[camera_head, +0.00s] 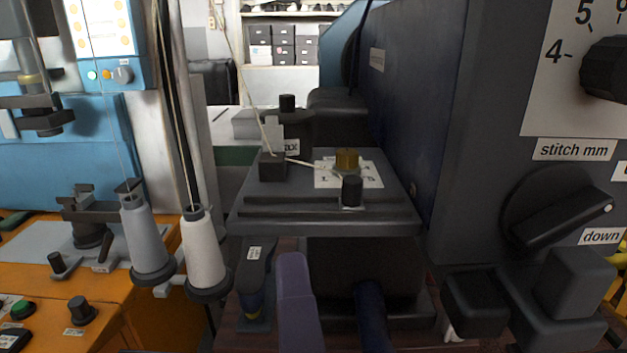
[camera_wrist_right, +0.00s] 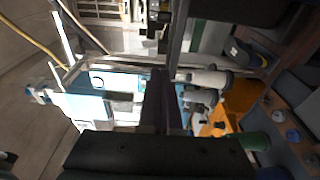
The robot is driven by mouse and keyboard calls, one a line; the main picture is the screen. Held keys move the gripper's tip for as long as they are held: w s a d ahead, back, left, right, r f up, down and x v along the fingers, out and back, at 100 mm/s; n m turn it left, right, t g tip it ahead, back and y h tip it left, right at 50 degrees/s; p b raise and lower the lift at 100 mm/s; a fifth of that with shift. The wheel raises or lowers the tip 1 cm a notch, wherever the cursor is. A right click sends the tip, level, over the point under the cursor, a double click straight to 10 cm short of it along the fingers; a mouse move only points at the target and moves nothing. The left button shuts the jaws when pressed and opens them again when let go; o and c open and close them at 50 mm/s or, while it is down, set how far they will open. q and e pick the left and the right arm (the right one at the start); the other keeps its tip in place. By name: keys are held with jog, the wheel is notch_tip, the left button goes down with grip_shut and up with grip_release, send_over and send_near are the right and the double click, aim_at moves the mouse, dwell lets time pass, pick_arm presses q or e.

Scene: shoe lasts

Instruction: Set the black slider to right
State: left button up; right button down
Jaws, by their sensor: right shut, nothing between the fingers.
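A short black upright knob (camera_head: 352,190), which looks like the black slider, stands at the front of a dark grey plate (camera_head: 400,213). Long grooves run left to right across the plate, and the knob sits right of their middle. A brass knob (camera_head: 347,158) on a white marked card (camera_head: 372,178) is just behind it. My right gripper (camera_head: 292,258) comes up from below as a purple-grey finger shape, below and left of the slider, apart from it. Its fingers (camera_wrist_right: 160,78) are together and empty in the wrist view. The slider cannot be made out there. My left gripper is not in view.
A dark block with a thread (camera_head: 272,166) stands at the plate's left. The blue machine body (camera_head: 415,110) rises close on the right, with a "down" lever (camera_head: 560,212). Thread cones (camera_head: 203,250) stand at left.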

aim_at(396, 208)
jog(key=w, duration=0.4)
jog(key=w+a, duration=0.1)
jog(key=w, duration=0.2)
jog(key=shift+w+r, duration=0.1)
jog(key=w+d, duration=0.1)
jog(key=d+p, duration=0.1)
jog(key=shift+w+d, duration=0.35)
jog(key=shift+d, duration=0.05)
jog(key=shift+w+d, duration=0.2)
jog(key=shift+d, duration=0.25)
jog(key=shift+d, duration=2.4)
